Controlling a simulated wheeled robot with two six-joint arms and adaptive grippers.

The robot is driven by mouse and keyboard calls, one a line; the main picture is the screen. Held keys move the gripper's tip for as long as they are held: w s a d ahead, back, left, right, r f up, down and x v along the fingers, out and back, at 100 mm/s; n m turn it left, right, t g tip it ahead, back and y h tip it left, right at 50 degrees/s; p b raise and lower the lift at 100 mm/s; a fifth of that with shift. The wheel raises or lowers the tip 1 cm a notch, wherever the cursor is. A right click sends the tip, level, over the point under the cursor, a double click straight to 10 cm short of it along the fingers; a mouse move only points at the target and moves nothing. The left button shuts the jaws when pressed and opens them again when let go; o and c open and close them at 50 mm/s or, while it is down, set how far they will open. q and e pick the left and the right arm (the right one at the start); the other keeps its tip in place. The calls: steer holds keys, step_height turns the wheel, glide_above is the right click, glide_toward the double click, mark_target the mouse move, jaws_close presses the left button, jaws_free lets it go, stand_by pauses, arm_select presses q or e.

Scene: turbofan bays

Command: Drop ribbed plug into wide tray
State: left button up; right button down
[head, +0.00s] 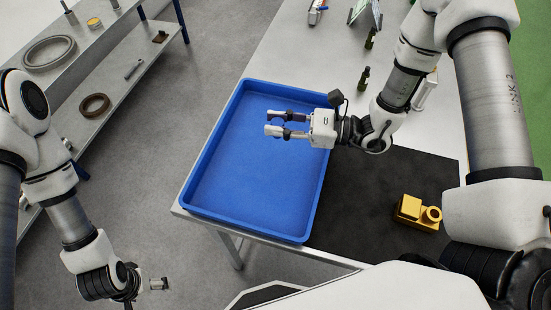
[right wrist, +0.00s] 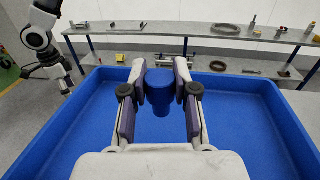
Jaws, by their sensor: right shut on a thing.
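My right gripper (head: 270,122) is over the wide blue tray (head: 215,213), within its outline in the head view. It is shut on a blue, roundish plug (right wrist: 160,90), which shows between the fingers in the right wrist view. Ribs on the plug are too small to make out. In the head view the plug barely stands out from the tray. The tray floor looks empty. My left gripper (head: 158,284) hangs low at the lower left, away from the tray, and its jaw opening is unclear.
The tray sits on a light table beside a dark mat (head: 385,185). A yellow block with a round boss (head: 417,213) lies on the mat. Small dark bottles (head: 364,77) stand farther back. A grey shelf (head: 110,75) with rings and small parts stands at the left, across open floor.

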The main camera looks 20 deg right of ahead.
steer(key=f, duration=0.1)
steer(key=w+f, duration=0.1)
steer(key=f, duration=0.1)
steer(key=shift+w+f+b, duration=0.1)
steer(key=shift+w+b, duration=0.15)
steer(key=shift+b, duration=0.1)
steer(key=c, duration=1)
jaws_free()
steer(key=shift+s, duration=0.15)
steer(key=shift+o, duration=1)
arm_select(q)
steer(key=shift+w+f, duration=0.7)
steer(key=shift+f, duration=0.2)
arm_select(e)
steer(key=v, duration=1.1)
steer(key=shift+d, duration=0.5)
